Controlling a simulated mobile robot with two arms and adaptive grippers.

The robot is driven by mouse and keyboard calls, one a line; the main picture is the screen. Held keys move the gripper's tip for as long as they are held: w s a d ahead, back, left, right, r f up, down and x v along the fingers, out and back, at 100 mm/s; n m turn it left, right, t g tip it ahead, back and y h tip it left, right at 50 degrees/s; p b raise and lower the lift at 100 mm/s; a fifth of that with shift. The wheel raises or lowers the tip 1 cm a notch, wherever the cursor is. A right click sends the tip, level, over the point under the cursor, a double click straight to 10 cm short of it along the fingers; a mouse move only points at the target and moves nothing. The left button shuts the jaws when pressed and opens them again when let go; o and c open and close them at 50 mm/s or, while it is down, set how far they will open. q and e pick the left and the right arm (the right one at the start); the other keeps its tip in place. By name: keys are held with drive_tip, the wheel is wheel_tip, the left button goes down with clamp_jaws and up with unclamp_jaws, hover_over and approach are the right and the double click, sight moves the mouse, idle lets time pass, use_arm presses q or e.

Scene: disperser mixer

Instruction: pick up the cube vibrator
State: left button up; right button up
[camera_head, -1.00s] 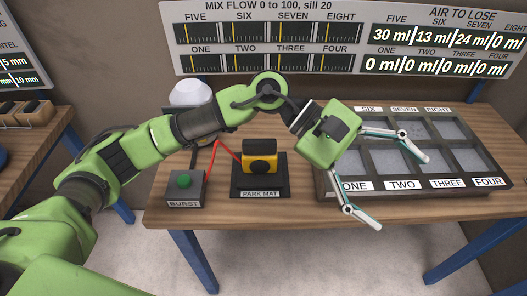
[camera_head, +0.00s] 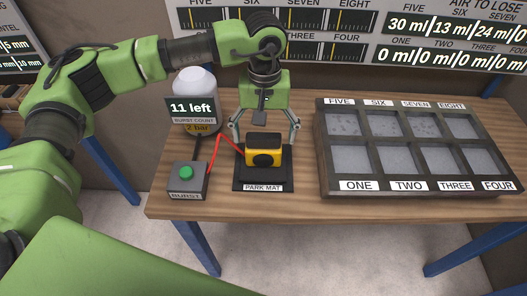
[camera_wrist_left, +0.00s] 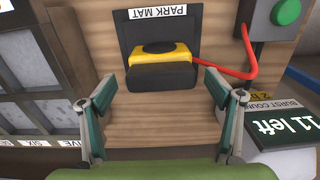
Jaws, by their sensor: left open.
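My right gripper is not in view.
A burst box (camera_head: 186,179) with a green button stands left of the mat. Behind it is a white bottle (camera_head: 196,84) with an "11 left" display (camera_head: 192,108). A dark framed tray (camera_head: 409,187) with several numbered compartments fills the table's right side. Bare wood lies between mat and tray.

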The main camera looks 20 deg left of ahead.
sight(264, 150)
use_arm(q)
drive_tip(key=f, duration=0.1)
drive_tip(key=f+p, duration=0.1)
drive_tip(key=f, duration=0.1)
drive_tip(key=f+p, duration=0.1)
drive_tip(key=f, duration=0.1)
drive_tip(key=shift+s+f, duration=0.25)
drive_tip(key=shift+f, duration=0.2)
drive_tip(key=c, duration=1.7)
drive_tip(key=shift+w+r, duration=0.1)
drive_tip(key=c, duration=0.3)
drive_tip(key=shift+r, duration=0.1)
